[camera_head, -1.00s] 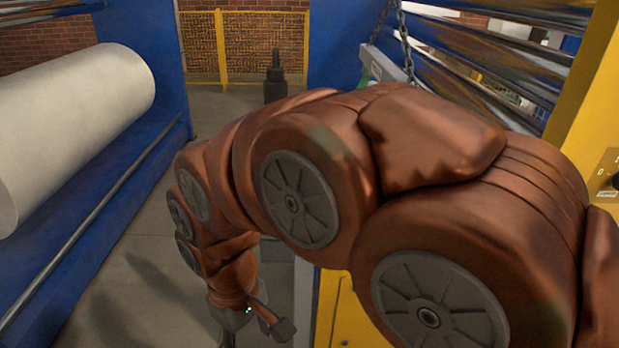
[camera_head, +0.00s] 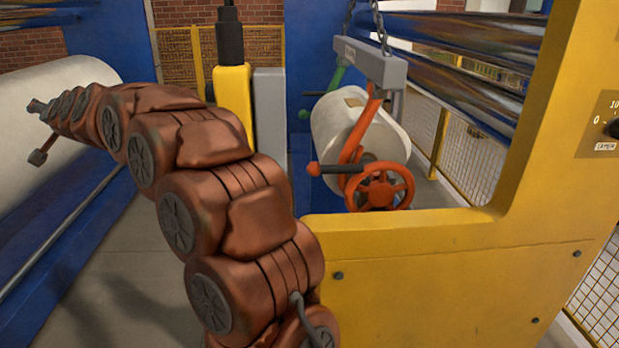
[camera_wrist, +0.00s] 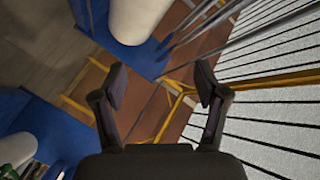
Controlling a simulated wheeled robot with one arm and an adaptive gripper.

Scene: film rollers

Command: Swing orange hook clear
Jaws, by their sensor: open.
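The orange hook (camera_head: 358,139) hangs from the grey lifting beam (camera_head: 368,64) and reaches down beside the near end of a white film roll (camera_head: 337,118). My gripper (camera_head: 38,127) is at the far left in the head view, well away from the hook. In the wrist view my gripper (camera_wrist: 160,85) is open with nothing between its fingers. The hook does not show clearly there.
A yellow machine frame (camera_head: 440,265) stands in front of the hook at right. A yellow post (camera_head: 233,92) with a black top stands between my arm and the roll. A large white roll (camera_head: 60,88) lies at left. Chains (camera_head: 380,22) hold the beam.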

